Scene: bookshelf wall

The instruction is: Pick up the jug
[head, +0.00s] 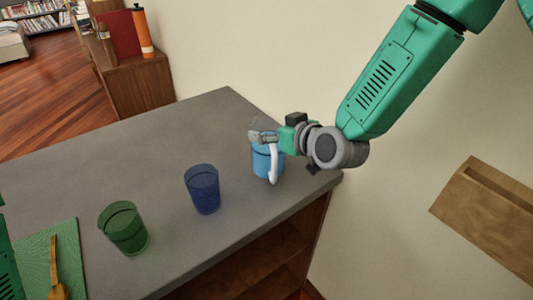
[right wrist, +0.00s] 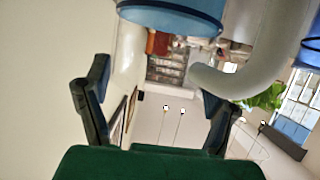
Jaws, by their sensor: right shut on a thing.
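The jug (head: 262,165) is light blue with a white handle and stands upright at the right end of the grey counter (head: 150,150). I cannot tell whether its base touches the counter. My right gripper (head: 262,138) is at the jug's top and shut on it, covering part of the rim. In the right wrist view the jug's blue body (right wrist: 170,17) fills the top edge, with its curved white handle (right wrist: 245,80) at the right. The two dark fingers of the right gripper (right wrist: 157,105) show below. My left gripper is not in view.
A dark blue glass (head: 202,190) stands left of the jug. A green glass (head: 123,230) stands further left, beside a green board (head: 60,250) with a wooden utensil (head: 57,275). A wall stands close behind the counter. A wooden wall box (head: 490,215) is at the right.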

